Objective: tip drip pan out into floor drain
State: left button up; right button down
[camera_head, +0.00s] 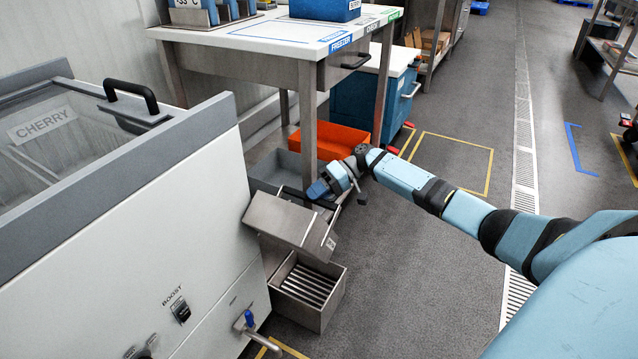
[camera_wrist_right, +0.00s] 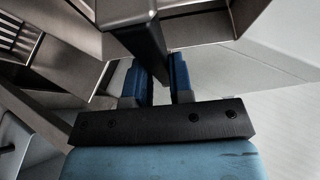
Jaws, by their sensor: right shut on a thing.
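The drip pan is a steel box (camera_head: 288,217) in the head view, beside the white freezer cabinet. It is tilted, with outer faces showing; its inside and any liquid are hidden. My right gripper (camera_head: 319,190) is at its far upper edge. In the right wrist view my gripper's blue fingers (camera_wrist_right: 158,80) are shut on the pan's dark handle (camera_wrist_right: 149,55), and the steel pan (camera_wrist_right: 115,12) is above them. A steel floor drain box with a slatted grate (camera_head: 325,312) is below the pan; its bars (camera_wrist_right: 18,38) show in the wrist view. My left gripper is out of view.
The white cabinet (camera_head: 215,210) marked CHERRY stands close on the left. A table leg (camera_head: 307,130), an orange bin (camera_head: 335,138) and a grey bin (camera_head: 278,167) are just behind my gripper. Open floor (camera_head: 420,270) lies right; a long grated channel (camera_head: 524,130) crosses it.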

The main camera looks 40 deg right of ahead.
jog(key=s+a+f+n+h+p, duration=0.1)
jog(key=a+h, duration=0.1)
jog(key=a, duration=0.1)
jog(key=s+a+f+n+t+h+p, duration=0.1)
jog(key=a+h+p, duration=0.1)
jog(key=h, duration=0.1)
jog(key=s+a+f+t+h+p, duration=0.1)
jog(key=a+h+p, duration=0.1)
jog(key=a, duration=0.1)
jog(key=shift+s+a+f+n+h, duration=0.15)
jog(key=shift+s+a+n+h, duration=0.1)
jog(key=shift+a+n+h, duration=0.15)
jog(key=p, duration=0.2)
jog(key=a+f+h+p, duration=0.1)
jog(key=shift+s+f+t+h+p, duration=0.25)
jog(key=shift+f+t+h+p, duration=0.05)
jog(key=shift+p, duration=0.1)
jog(key=shift+a+f, duration=0.15)
jog(key=shift+f, duration=0.05)
jog(key=shift+s+a+f+n+t+h+p, duration=0.15)
jog(key=shift+f+n+t+h+p, duration=0.15)
jog(key=shift+f+h+p, duration=0.2)
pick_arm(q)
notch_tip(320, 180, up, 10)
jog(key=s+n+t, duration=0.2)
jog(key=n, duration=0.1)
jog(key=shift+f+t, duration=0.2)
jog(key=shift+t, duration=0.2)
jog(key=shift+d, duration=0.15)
